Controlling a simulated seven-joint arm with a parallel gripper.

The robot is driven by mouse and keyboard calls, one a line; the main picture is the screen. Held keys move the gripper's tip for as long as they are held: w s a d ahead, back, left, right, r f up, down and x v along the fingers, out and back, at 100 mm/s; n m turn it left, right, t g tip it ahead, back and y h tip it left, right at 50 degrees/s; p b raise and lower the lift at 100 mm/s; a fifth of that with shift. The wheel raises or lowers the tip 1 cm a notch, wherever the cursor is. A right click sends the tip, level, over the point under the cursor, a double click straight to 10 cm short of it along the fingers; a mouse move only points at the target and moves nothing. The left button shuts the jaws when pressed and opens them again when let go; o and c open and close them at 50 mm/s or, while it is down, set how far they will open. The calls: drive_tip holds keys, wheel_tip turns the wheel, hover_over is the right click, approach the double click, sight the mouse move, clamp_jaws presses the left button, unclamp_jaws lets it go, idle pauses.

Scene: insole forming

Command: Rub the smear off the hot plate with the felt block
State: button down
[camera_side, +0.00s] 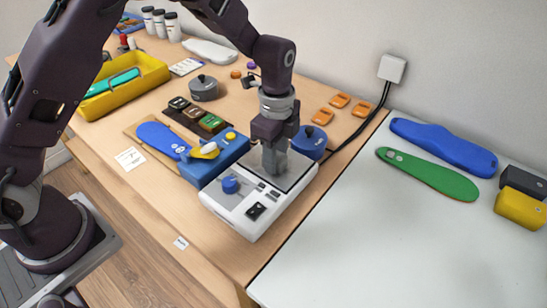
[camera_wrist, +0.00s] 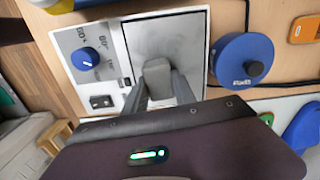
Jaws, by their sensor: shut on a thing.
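The hot plate is a white unit (camera_side: 240,205) with a blue knob (camera_side: 230,184) and a dark-framed grey square top (camera_side: 296,170); its top also shows in the wrist view (camera_wrist: 185,35). My gripper (camera_side: 273,155) is over the plate and is shut on a grey block, the felt block (camera_wrist: 157,72), held between its fingers in the wrist view. The block is at or just above the plate; I cannot tell whether it touches. Faint grey marks show on the plate in the wrist view, but I cannot make out a clear smear. The block and fingers hide part of the plate.
A blue round container (camera_side: 309,141) stands close behind the plate, and a blue box (camera_side: 215,160) adjoins it on the left. A yellow tray (camera_side: 150,75) is farther left. Blue and green insoles (camera_side: 430,172) lie on the white table at right, which has free room in front.

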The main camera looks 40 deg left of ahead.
drive_tip(key=shift+w, duration=2.4)
drive_tip(key=shift+w+r, duration=0.1)
drive_tip(key=shift+w, duration=0.1)
wheel_tip(320, 180, up, 8)
drive_tip(key=shift+s, duration=0.1)
